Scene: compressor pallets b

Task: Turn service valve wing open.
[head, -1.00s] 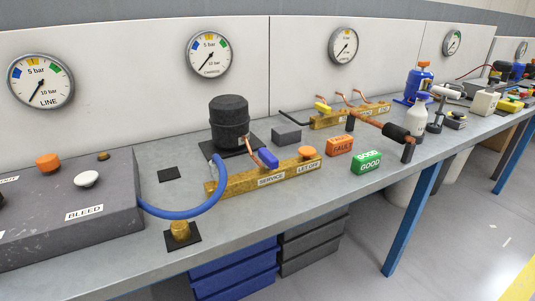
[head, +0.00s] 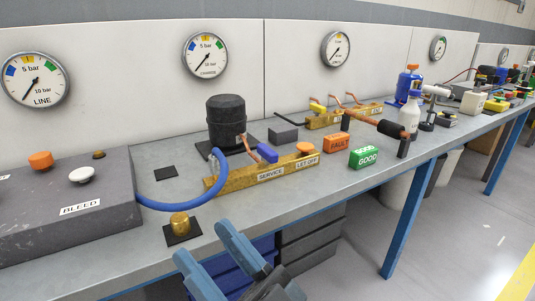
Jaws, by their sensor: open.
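The service valve wing (head: 267,153) is a small blue handle on the brass block (head: 225,186), just above the SERVICE label (head: 270,173). A copper pipe runs from beside it toward the black compressor (head: 227,121). An orange LET OFF knob (head: 305,148) sits further right on the same block. My gripper (head: 208,243) has blue-grey fingers and is at the bottom of the head view, in front of the bench edge and below the block. Its fingers are apart with nothing between them. It is clear of the wing.
A blue hose (head: 190,203) curves from the grey BLEED box (head: 70,205) to the block's left end. A brass fitting (head: 180,224) stands on a black pad near the front edge. FAULT (head: 337,143) and GOOD (head: 364,157) blocks lie to the right.

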